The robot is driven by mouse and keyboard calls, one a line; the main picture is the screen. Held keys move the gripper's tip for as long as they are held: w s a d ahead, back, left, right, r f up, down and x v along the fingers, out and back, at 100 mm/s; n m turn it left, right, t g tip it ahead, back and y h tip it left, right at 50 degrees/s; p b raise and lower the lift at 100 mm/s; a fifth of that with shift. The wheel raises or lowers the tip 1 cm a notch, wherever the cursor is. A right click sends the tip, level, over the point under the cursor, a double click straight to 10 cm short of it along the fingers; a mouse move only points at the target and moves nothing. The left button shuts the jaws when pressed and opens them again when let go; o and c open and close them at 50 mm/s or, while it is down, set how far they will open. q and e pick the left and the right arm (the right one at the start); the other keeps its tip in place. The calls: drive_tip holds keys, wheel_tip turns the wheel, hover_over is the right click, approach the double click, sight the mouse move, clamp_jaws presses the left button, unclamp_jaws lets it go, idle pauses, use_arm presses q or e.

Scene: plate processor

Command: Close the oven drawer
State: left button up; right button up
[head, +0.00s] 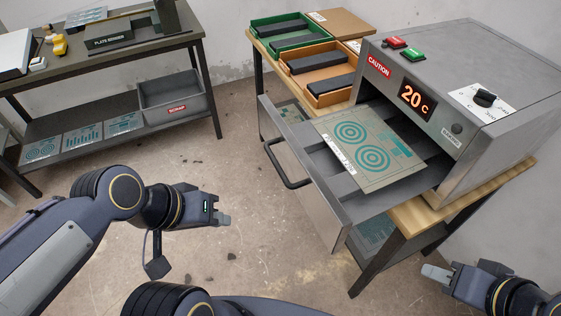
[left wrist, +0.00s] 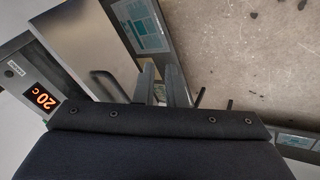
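The oven (head: 505,65) is a grey box with a lit "20 C" display. Its drawer (head: 312,165) is pulled out towards the lower left, with a dark bar handle (head: 283,165) on its front. A plate with teal prints (head: 372,152) lies in the drawer. My left gripper (head: 222,219) is in the air left of the drawer front, apart from the handle. In the left wrist view its two fingers (left wrist: 161,82) are apart and empty, and the handle (left wrist: 106,86) shows left of them. My right gripper (head: 437,272) is low at the right, away from the drawer; its opening is unclear.
The oven stands on a wood-topped table (head: 408,215) with a green tray (head: 283,33) and an orange tray (head: 316,72) beside it. A dark workbench (head: 130,45) with a lower shelf stands at the left. The floor (head: 245,245) before the drawer is open.

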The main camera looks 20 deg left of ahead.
use_arm(q)
drive_tip(key=w+f+n+g+h+b, duration=0.1)
drive_tip(key=n, duration=0.1)
drive_tip(key=w+d+f+n+g+h+b, duration=0.1)
drive_tip(key=f+n, duration=0.1)
drive_tip(key=n, duration=0.1)
drive_tip(key=shift+w+d+f+h, duration=0.15)
drive_tip(key=shift+w+h, duration=0.15)
clamp_jaws()
drive_tip(key=w+a+f+n+t+h+b, duration=0.2)
drive_tip(key=w+a+n+t+h, duration=0.15)
drive_tip(key=w+a+n, duration=0.45)
drive_tip(key=w+a+f+n+t+h+b, duration=0.3)
drive_tip(key=w+n+t, duration=0.25)
drive_tip(key=n, duration=0.45)
drive_tip(key=p+x, duration=0.1)
drive_tip(key=x, duration=1.3)
drive_tip(key=shift+w+r, duration=0.15)
drive_tip(key=shift+w, duration=0.05)
